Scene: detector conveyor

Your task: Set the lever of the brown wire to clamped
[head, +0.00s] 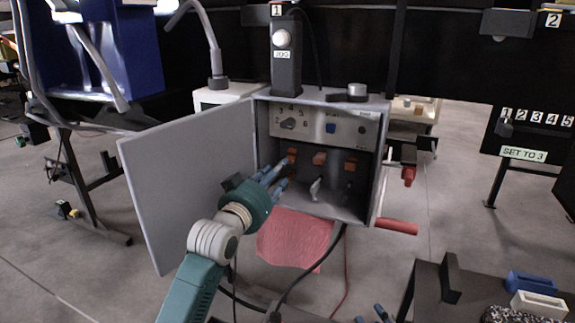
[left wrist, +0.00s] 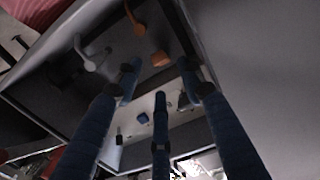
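An open grey box (head: 380,150) has a row of small orange-brown blocks inside: a left one (head: 291,156), a middle one (head: 320,158) and a right one (head: 351,164). Below them are a pale lever-like piece (head: 315,187) and a darker one (head: 348,191). I cannot tell which belongs to the brown wire. My left gripper (head: 281,174) is open at the left side of the box, its blue fingers spread below the left block and partly hiding that area. The left wrist view shows an orange piece (left wrist: 160,58) between the fingertips, apparently ungripped, and a pale lever (left wrist: 88,54). My right gripper (head: 374,316) shows only blue fingertips at the bottom edge.
The box door (head: 185,180) stands open on the left beside my left arm. A red handle (head: 397,226) sticks out at the lower right of the box. A red cloth-like sheet (head: 293,240) hangs below. A dark table (head: 430,295) stands at lower right.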

